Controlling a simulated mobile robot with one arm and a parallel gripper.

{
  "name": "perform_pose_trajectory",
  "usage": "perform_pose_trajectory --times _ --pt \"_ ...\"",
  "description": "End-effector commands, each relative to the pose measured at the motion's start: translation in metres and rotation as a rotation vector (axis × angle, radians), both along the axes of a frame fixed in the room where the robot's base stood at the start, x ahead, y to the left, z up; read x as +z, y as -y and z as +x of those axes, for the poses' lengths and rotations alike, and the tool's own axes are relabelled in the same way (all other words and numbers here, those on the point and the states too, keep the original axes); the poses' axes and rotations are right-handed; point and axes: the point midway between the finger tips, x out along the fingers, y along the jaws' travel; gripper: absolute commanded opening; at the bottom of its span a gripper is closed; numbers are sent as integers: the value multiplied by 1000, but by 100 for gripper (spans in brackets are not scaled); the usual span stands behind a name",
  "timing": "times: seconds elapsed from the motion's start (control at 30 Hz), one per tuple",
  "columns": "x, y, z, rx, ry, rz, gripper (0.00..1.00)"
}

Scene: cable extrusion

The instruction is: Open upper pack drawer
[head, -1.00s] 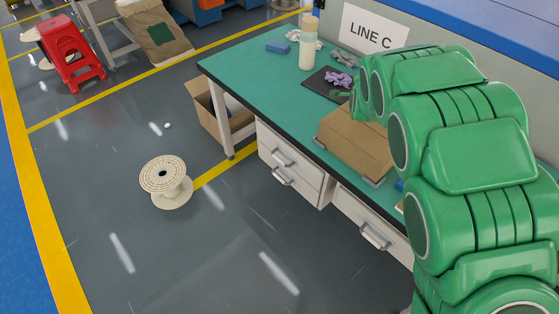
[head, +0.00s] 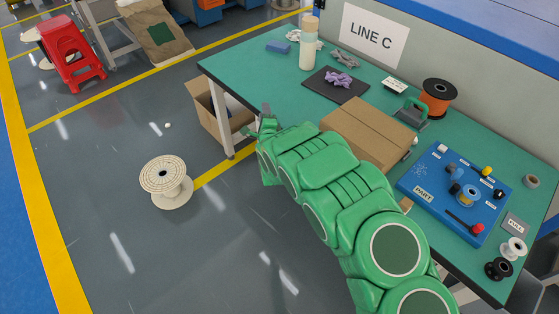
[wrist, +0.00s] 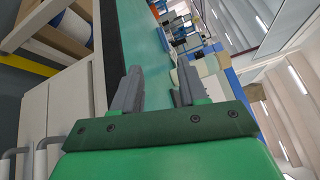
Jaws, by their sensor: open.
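The white drawer unit under the green bench is hidden behind my arm in the head view. In the wrist view two pale drawer fronts lie at the left, turned sideways. The upper drawer front (wrist: 75,100), beside the bench edge, has a grey bar handle (wrist: 45,146). The lower drawer front (wrist: 33,115) lies further left with its own handle (wrist: 10,153). Both fronts look closed. My gripper (head: 257,121) is open and empty near the bench's front edge, close to its far left leg. In the wrist view its fingers (wrist: 158,72) stand apart, away from the handles.
The green bench top (head: 260,65) carries a cardboard box (head: 365,135) beside my arm, a bottle (head: 308,45), a dark mat (head: 325,92) and a blue board (head: 425,190). An open carton (head: 208,108) stands under the bench.

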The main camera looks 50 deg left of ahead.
Motion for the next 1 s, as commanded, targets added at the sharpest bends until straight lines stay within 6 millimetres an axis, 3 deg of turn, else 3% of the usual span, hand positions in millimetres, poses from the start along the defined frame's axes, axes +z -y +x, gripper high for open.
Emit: perform_pose_trajectory --times 0.03,0.17,0.3,0.43,0.53,0.67,1.0 --pt "-24 4 -10 -3 -18 -2 43" --pt "-77 24 -26 -36 -50 -19 43" --pt "-136 61 -35 -94 -66 -73 43" --pt "-181 96 -39 -144 -73 -135 43" --pt "-199 114 -41 -168 -70 -167 43" --pt "-208 123 -40 -183 -67 -182 43" --pt "-214 105 -20 -187 -66 -179 43"
